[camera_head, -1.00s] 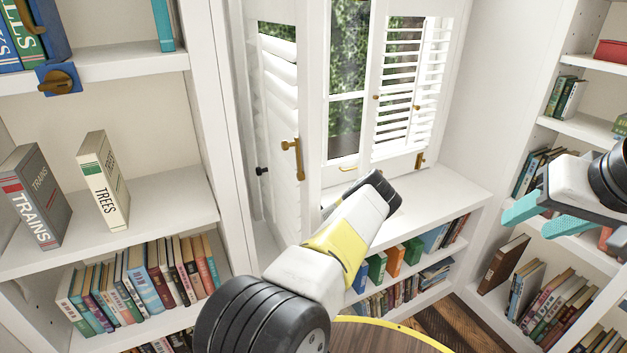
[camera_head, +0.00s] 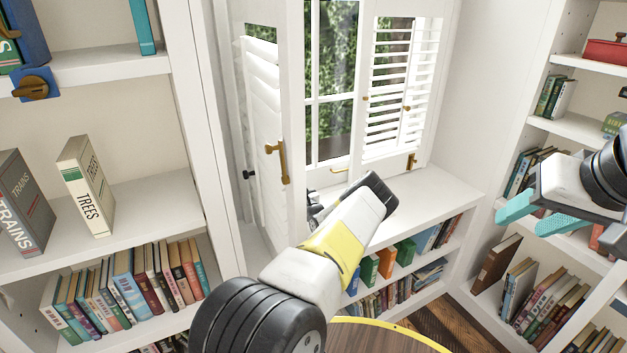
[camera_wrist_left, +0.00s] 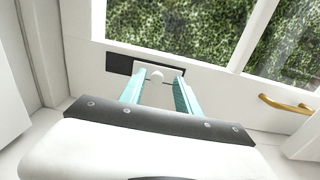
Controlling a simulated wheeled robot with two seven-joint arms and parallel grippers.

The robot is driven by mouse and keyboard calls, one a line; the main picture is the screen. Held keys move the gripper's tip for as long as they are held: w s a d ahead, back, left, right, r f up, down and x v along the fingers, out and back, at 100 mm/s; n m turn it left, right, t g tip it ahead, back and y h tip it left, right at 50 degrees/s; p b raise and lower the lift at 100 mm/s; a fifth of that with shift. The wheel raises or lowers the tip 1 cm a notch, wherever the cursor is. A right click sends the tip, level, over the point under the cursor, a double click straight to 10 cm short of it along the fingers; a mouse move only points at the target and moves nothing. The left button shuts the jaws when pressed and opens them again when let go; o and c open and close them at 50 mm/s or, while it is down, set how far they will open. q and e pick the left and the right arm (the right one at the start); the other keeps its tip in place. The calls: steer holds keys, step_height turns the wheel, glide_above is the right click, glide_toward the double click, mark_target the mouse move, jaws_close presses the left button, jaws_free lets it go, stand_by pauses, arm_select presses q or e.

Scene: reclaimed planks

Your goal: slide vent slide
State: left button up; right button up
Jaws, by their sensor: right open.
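The vent slide is a small white knob (camera_wrist_left: 157,76) in a dark slot (camera_wrist_left: 118,65) on the white rail below the window glass, in the left wrist view. My left gripper (camera_wrist_left: 161,80) has its two teal fingers apart, one on each side of the knob, with gaps showing. Whether either finger touches the knob I cannot tell. In the head view the slot and knob are hidden behind my left forearm and the folded shutter. My right gripper (camera_head: 530,215) is open and empty at the right, in front of the bookshelf.
A white louvred shutter (camera_head: 265,130) stands folded at the left of the window; another (camera_head: 390,120) covers its right side. A brass handle (camera_wrist_left: 285,104) sits right of the slot. Bookshelves (camera_head: 120,195) flank the window, and a low shelf top (camera_head: 435,195) lies below it.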

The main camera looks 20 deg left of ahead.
arm_select(q)
steer(key=v, duration=0.7)
steer(key=shift+s+d, duration=0.1)
steer(key=shift+d, duration=0.2)
